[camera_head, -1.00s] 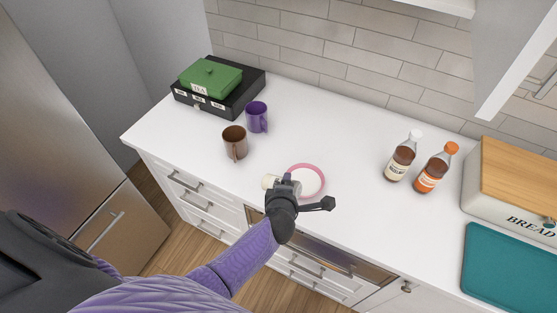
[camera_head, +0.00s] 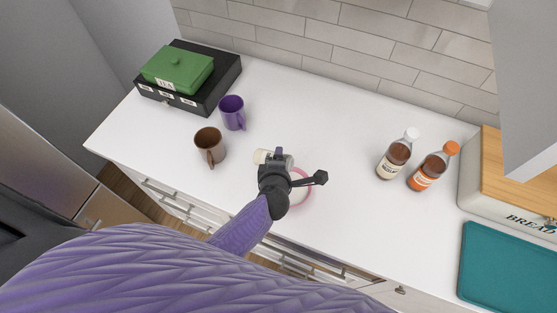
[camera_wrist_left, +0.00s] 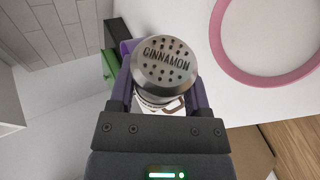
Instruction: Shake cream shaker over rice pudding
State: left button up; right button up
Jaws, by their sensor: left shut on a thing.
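My left gripper (camera_head: 272,158) is shut on a shaker, whose cream-coloured part (camera_head: 261,156) sticks out to the left of the jaws. In the left wrist view, the shaker's metal lid (camera_wrist_left: 166,62) has holes, reads CINNAMON and faces the camera between the fingers. The pink-rimmed bowl (camera_head: 306,198) stands on the counter, just right of and partly behind my gripper. In the wrist view its pink rim (camera_wrist_left: 292,76) is at the upper right, apart from the shaker, with white inside. Its middle is mostly hidden in the head view. My right gripper is not in view.
A brown mug (camera_head: 209,146) and a purple mug (camera_head: 232,112) stand left of my gripper, before a black tea box (camera_head: 205,100) with a green container (camera_head: 178,68). Two syrup bottles (camera_head: 395,157) (camera_head: 432,168), a bread box (camera_head: 500,195) and a teal board (camera_head: 505,265) are at the right.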

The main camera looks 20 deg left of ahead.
pick_arm(q)
jog(key=shift+w+a+f, duration=0.1)
jog(key=shift+w+f, duration=0.05)
jog(key=shift+w, duration=0.2)
jog(key=m+y+b, duration=0.1)
jog(key=b, duration=0.1)
jog(key=m+y+b, duration=0.1)
jog(key=b, duration=0.1)
jog(key=f+y+b, duration=0.1)
jog(key=b, duration=0.1)
jog(key=shift+s+m+t+b, duration=0.25)
jog(key=shift+m+t+b, duration=0.15)
jog(key=shift+y+b, duration=0.3)
jog(key=shift+s+r+m+t, duration=0.1)
jog(key=shift+m+t, duration=0.2)
jog(key=shift+m, duration=0.1)
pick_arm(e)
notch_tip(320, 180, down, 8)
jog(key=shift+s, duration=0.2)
pick_arm(q)
jog(key=shift+r, duration=0.1)
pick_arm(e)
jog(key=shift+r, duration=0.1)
